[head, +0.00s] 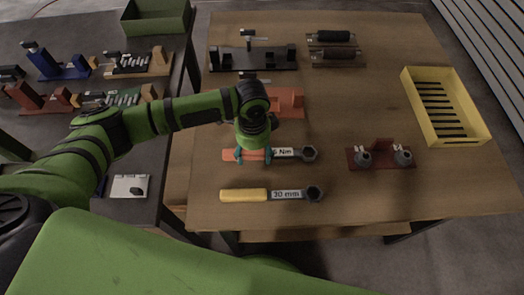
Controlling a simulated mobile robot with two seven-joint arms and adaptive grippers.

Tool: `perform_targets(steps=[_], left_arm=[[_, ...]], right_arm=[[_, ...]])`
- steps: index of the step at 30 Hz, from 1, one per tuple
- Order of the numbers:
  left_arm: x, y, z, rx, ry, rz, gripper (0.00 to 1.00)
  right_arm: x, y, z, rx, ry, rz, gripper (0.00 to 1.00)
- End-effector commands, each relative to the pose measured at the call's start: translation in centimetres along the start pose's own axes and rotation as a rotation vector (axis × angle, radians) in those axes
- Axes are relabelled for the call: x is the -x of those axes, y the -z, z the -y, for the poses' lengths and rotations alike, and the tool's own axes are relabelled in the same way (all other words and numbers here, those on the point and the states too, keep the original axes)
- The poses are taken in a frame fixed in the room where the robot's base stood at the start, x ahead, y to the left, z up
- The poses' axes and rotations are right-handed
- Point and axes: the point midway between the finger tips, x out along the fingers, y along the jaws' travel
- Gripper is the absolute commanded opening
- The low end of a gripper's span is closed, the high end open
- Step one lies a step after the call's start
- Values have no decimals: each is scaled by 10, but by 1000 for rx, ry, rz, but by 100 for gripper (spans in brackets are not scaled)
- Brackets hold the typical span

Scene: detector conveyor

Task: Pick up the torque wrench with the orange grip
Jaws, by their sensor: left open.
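The torque wrench (286,153) with the orange grip lies flat on the wooden table, its ring head to the right and a white label partly covered that reads "Nm". My left gripper (254,157) is directly above the orange grip, pointing down. Its teal fingers are open and stand around or just over the grip; I cannot tell whether they touch it. The wrist hides part of the grip and label. My right gripper is not in view.
An orange-red fixture (290,102) stands just behind the wrench, partly hidden by my arm. A dark red holder (381,167) with two grey parts is to the right. A yellow slotted crate (442,142) stands far right. A dark side table (168,93) with fixtures is at left.

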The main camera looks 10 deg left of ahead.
Motion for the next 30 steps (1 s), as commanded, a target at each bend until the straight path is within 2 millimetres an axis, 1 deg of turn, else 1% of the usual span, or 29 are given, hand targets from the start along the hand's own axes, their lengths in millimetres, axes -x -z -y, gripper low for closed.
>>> perform_targets(steps=[5, 8, 9, 10, 11, 23, 26, 30], left_arm=[[0, 0, 0, 0, 1, 0, 71], [0, 0, 0, 0, 1, 0, 35], [0, 0, 0, 0, 1, 0, 19], [0, 0, 0, 0, 1, 0, 7], [0, 0, 0, 0, 0, 0, 0], [3, 1, 1, 0, 2, -3, 0], [10, 1, 1, 0, 3, -4, 0], [28, 1, 2, 0, 5, -6, 0]], right_arm=[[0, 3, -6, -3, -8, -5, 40], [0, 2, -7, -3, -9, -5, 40], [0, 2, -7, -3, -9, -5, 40], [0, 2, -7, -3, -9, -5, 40], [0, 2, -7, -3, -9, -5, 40], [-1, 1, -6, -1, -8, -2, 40], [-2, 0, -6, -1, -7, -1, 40], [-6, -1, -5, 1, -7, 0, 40]])
